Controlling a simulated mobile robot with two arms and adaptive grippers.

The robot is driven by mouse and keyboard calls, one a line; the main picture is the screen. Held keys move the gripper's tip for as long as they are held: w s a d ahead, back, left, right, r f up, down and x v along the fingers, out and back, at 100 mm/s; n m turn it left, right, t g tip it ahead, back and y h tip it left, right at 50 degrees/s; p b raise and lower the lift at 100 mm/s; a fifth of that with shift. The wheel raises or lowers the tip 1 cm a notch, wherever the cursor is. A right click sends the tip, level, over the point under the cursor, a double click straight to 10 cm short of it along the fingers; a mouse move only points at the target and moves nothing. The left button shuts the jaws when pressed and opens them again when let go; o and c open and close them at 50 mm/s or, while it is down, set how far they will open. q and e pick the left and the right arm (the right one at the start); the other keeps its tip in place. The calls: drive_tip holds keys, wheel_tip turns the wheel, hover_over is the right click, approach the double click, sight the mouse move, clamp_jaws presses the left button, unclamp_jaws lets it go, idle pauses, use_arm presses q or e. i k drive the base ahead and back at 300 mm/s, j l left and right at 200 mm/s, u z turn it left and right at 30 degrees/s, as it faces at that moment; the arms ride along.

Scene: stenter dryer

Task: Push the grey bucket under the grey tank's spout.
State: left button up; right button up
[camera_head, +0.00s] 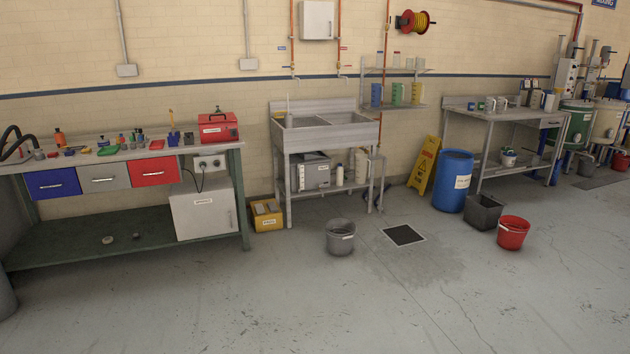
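The grey bucket (340,238) stands upright on the floor, in front of the sink and left of the floor drain. Nothing touches it. Neither of my grippers is in view.
The sink stand (325,131) is behind the bucket. A floor drain (403,235), yellow sign (423,167), blue drum (453,182), dark square bin (484,212) and red bucket (513,233) lie to its right. A workbench (120,240) stands left. The front floor is clear.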

sight(337, 227)
drive_tip(key=i, duration=1.05)
drive_tip(key=i+u, duration=0.1)
drive_tip(key=i, duration=0.95)
drive_tip(key=i+l, duration=0.15)
drive_tip(key=i, duration=0.85)
drive_tip(key=i+l, duration=0.15)
drive_tip(key=i, duration=0.9)
drive_tip(key=j+u, duration=0.05)
